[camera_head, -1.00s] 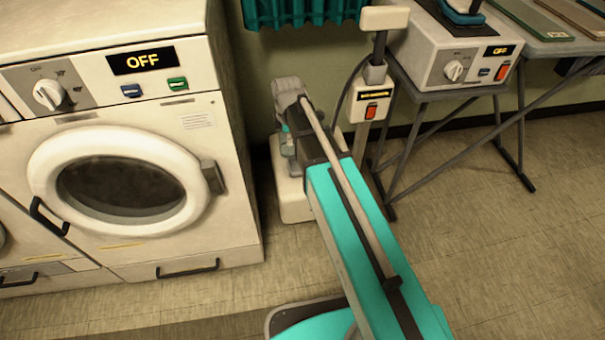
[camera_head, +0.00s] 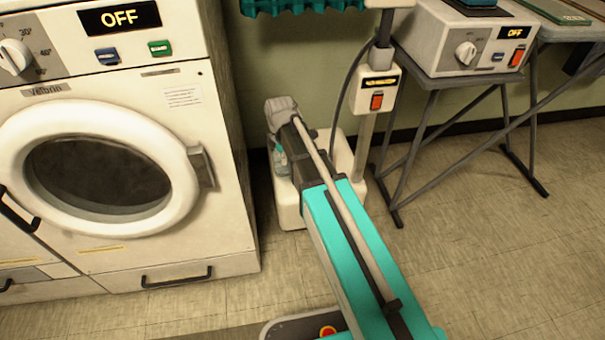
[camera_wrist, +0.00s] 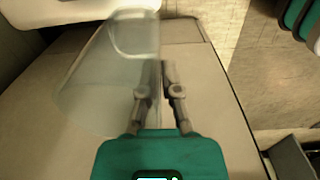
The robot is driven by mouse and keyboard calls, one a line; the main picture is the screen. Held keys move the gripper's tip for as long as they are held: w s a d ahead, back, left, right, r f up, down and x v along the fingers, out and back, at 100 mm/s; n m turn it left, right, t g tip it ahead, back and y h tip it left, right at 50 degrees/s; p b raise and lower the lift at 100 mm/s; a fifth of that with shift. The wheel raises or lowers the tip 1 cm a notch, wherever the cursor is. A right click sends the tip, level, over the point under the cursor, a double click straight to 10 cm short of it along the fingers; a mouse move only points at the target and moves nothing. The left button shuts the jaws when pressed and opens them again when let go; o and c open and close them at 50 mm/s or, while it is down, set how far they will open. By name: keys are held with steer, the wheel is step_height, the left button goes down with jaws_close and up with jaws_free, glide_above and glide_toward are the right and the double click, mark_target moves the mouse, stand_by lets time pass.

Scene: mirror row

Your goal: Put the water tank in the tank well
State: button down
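The water tank (camera_wrist: 108,75) is a clear, pale container filling the left of the wrist view. My gripper (camera_wrist: 165,68) has its two fingers close together at the tank's right edge, apparently shut on its wall or grip; the exact contact is blurred by the clear plastic. In the head view the tank (camera_head: 280,160) is a small bluish shape below the end of my arm. It overlaps the left part of the steamer's white base (camera_head: 290,212). My arm covers much of that base, so the tank well and the tank's height over it cannot be made out.
A washing machine (camera_head: 225,150) stands close on the left. The steamer's pole carries a switch box (camera_head: 377,90) right of my arm, with a hanging cable. A folding table (camera_head: 465,84) with a white control unit (camera_head: 462,45) stands further right. Floor is open at lower right.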

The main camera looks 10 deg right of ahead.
steer(key=shift+f, duration=0.15)
stand_by(0.3)
steer(key=w+d+f+b, duration=0.7)
steer(key=w+f+b, duration=0.2)
steer(key=w, duration=0.2)
stand_by(0.5)
steer(key=shift+w+d+f+b, duration=0.15)
steer(key=shift+w+f+b, duration=0.05)
steer(key=shift+f+b, duration=0.85)
steer(key=shift+w+d+f+b, duration=0.1)
steer(key=shift+w+f+b, duration=0.1)
steer(key=shift+f+b, duration=0.8)
steer(key=shift+f, duration=0.1)
